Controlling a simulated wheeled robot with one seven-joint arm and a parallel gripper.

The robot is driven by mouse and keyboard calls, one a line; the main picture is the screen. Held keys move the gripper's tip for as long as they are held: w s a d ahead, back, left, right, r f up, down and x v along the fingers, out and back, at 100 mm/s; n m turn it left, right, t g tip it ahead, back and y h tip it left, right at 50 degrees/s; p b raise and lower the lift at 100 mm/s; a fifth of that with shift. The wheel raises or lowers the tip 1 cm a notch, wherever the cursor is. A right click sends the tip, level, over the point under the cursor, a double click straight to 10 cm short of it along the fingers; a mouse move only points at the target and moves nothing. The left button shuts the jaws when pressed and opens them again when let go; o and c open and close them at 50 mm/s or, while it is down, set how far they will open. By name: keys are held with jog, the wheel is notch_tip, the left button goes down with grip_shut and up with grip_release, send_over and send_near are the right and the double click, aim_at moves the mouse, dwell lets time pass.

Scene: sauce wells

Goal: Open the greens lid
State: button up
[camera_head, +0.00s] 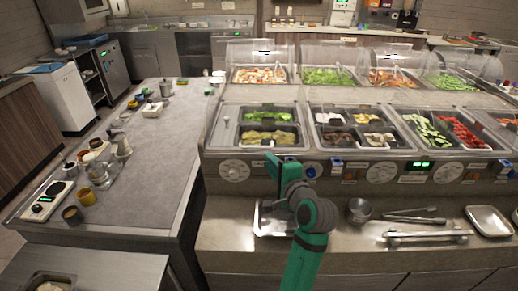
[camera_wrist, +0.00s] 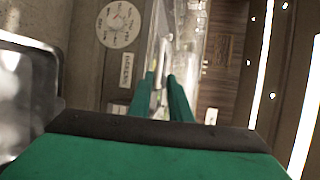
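Chopped greens (camera_head: 328,76) fill a back-row well of the sauce counter, with a clear curved lid (camera_head: 325,52) above them. More greens lie in the far-right back well (camera_head: 452,82) and the front-left well (camera_head: 267,117). I cannot tell which of these lids is the greens lid. My gripper (camera_head: 273,163) is at the counter's front face, below the front-left well and apart from the back lids. In the wrist view its two green fingers (camera_wrist: 161,80) stand apart with nothing visibly held between them.
A round dial (camera_head: 234,171) sits on the front panel left of my gripper; a dial also shows in the wrist view (camera_wrist: 118,25). The steel ledge holds a metal tray (camera_head: 268,220), a bowl (camera_head: 359,210), tongs (camera_head: 414,212) and another tray (camera_head: 489,221). A grey worktop (camera_head: 165,160) lies left.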

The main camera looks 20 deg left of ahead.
aim_at(257, 148)
jog(key=x, duration=1)
jog(key=shift+w+f, duration=0.1)
jog(key=shift+w, duration=0.1)
jog(key=shift+d, duration=0.1)
jog(key=shift+s, duration=0.15)
grip_shut()
